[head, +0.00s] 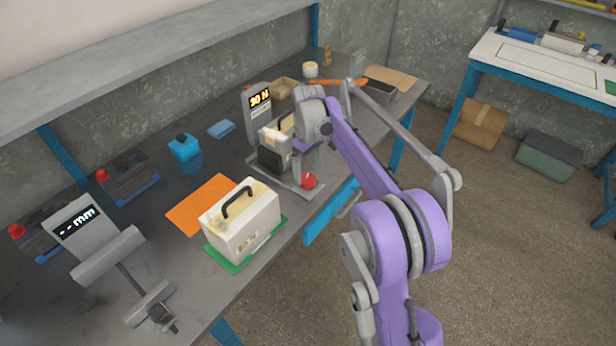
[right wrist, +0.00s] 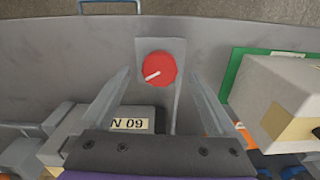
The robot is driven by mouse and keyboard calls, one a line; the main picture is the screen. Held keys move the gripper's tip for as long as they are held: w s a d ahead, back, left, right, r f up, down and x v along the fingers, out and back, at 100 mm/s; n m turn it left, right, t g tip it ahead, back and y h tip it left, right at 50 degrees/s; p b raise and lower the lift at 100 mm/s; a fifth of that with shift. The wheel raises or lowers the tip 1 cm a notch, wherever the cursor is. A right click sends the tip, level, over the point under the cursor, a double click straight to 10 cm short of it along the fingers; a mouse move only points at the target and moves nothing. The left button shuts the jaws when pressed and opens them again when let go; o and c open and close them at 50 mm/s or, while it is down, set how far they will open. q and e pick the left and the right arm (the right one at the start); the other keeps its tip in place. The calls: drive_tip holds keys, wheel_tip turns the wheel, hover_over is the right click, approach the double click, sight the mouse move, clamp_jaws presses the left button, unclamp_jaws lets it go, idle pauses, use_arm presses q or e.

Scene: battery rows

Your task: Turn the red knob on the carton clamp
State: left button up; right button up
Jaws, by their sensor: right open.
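The red knob (head: 309,181) sits at the front end of the carton clamp (head: 257,120), near the table's front edge. The clamp's display reads 30 N. A small carton (head: 275,138) stands in the clamp. In the right wrist view the knob (right wrist: 157,68) is on a grey plate, its white mark pointing lower left, and a label (right wrist: 129,124) reads 60 N upside down. My right gripper (right wrist: 161,76) is open, its fingers on either side of the knob in that view; I see no contact. In the head view it is partly hidden behind my arm. My left gripper is not in view.
A cream box with a black handle (head: 240,220) stands on a green mat (head: 232,266) left of the knob. An orange sheet (head: 201,203), a blue container (head: 184,148) and a gauge with a mm display (head: 80,226) are further left. A blue drawer (head: 331,212) is below the table edge.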

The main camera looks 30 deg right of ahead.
sight(307, 181)
drive_tip(key=shift+f, duration=1.4)
drive_tip(key=c, duration=1.4)
drive_tip(key=shift+m, duration=0.5)
drive_tip(key=m, duration=0.4)
drive_tip(key=shift+a+m+p, duration=0.1)
drive_tip(key=shift+m+p, duration=0.2)
drive_tip(key=shift+p, duration=0.05)
drive_tip(key=m, duration=0.5)
